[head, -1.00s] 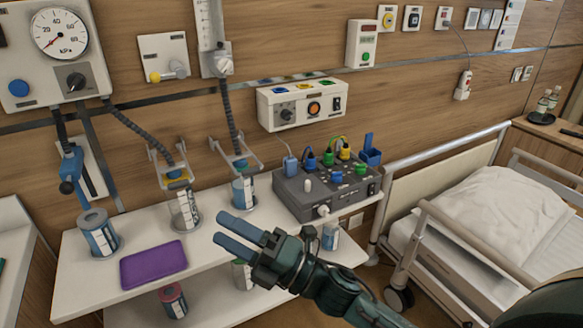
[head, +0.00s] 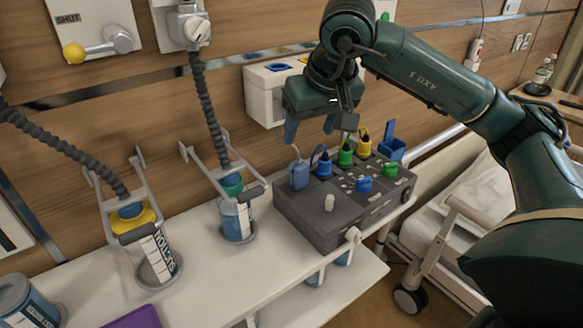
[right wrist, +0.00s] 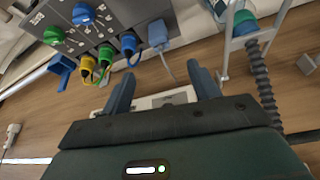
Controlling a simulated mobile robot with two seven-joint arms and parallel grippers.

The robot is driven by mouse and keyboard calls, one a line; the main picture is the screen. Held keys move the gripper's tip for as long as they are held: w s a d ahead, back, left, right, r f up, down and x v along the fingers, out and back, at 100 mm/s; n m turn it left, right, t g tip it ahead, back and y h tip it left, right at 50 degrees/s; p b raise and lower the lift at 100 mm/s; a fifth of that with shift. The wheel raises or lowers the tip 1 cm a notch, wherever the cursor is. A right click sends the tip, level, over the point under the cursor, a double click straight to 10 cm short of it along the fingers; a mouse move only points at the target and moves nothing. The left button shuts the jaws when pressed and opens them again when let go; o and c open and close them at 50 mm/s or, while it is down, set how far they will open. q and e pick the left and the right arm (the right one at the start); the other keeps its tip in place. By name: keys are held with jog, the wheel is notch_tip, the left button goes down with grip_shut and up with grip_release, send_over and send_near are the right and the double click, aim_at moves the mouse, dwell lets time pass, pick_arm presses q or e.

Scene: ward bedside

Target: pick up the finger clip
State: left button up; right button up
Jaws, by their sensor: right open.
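What looks like the finger clip, a pale grey-blue block with a thin cable (head: 299,174), stands at the left back edge of the grey device box (head: 320,232). In the right wrist view the clip (right wrist: 158,33) lies just beyond the fingertips, its cable trailing between them. My right gripper (head: 310,127) is open and empty, pointing down above and behind the clip, apart from it. It also shows in the right wrist view (right wrist: 161,72), fingers spread. My left gripper is out of view.
Blue, green and yellow plugs (head: 345,154) with cable loops and an open blue holder (head: 391,149) crowd the box beside the clip. A white wall unit (head: 262,95) is close behind the gripper. A suction jar (head: 236,218) stands left.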

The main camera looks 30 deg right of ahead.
aim_at(300, 164)
jog(key=x, duration=1.2)
jog(key=shift+s+a+f, duration=0.1)
jog(key=shift+s+f, duration=0.1)
jog(key=shift+s, duration=0.05)
jog(key=shift+c, duration=0.3)
jog(key=c, duration=1.1)
